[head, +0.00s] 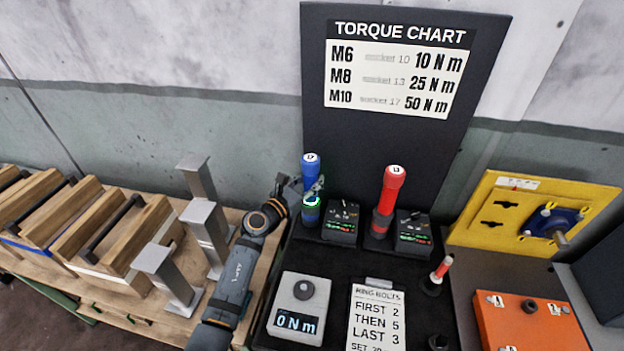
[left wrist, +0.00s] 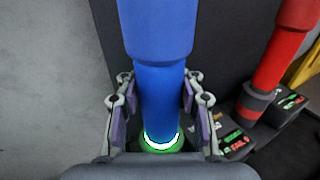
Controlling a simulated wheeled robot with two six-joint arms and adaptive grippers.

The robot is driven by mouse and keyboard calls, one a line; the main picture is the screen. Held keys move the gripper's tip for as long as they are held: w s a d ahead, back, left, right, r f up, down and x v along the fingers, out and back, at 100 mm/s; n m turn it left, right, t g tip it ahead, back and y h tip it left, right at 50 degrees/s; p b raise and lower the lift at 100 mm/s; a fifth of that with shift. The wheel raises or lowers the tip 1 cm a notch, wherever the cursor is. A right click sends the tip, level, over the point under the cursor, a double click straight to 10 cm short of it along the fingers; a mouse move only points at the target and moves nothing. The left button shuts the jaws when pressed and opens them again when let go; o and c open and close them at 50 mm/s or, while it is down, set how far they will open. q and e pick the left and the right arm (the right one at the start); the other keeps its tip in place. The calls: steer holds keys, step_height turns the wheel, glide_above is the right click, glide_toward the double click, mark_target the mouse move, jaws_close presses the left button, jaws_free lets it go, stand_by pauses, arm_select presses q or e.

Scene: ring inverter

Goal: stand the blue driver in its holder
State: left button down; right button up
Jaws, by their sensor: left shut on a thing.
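The blue driver (head: 311,168) stands upright at the back left of the black bench, its cap marked 17. My left gripper (head: 311,190) is shut around its lower part. In the left wrist view, the blue driver (left wrist: 158,85) runs down between the two fingers (left wrist: 160,112). A glowing green and white ring (left wrist: 160,142) surrounds its lower end, and the ring also shows in the head view (head: 311,203). The holder below is mostly hidden, so I cannot tell how deep the driver sits. My right gripper is not in view.
A red driver (head: 392,190) stands in a dark holder to the right. Small display boxes (head: 341,222) sit beside the drivers, before the torque chart board (head: 398,60). A torque meter (head: 299,305) and bolt-order card (head: 376,318) lie in front. Grey metal blocks (head: 204,225) stand left.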

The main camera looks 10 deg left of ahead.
arm_select(q)
steer(key=shift+r, duration=0.15)
steer(key=shift+f, duration=0.2)
stand_by(0.4)
steer(key=c, duration=0.8)
jaws_free()
steer(key=shift+s, duration=0.1)
steer(key=shift+o, duration=0.2)
steer(key=shift+f, duration=0.1)
steer(key=shift+f, duration=0.15)
steer(key=v, duration=1.2)
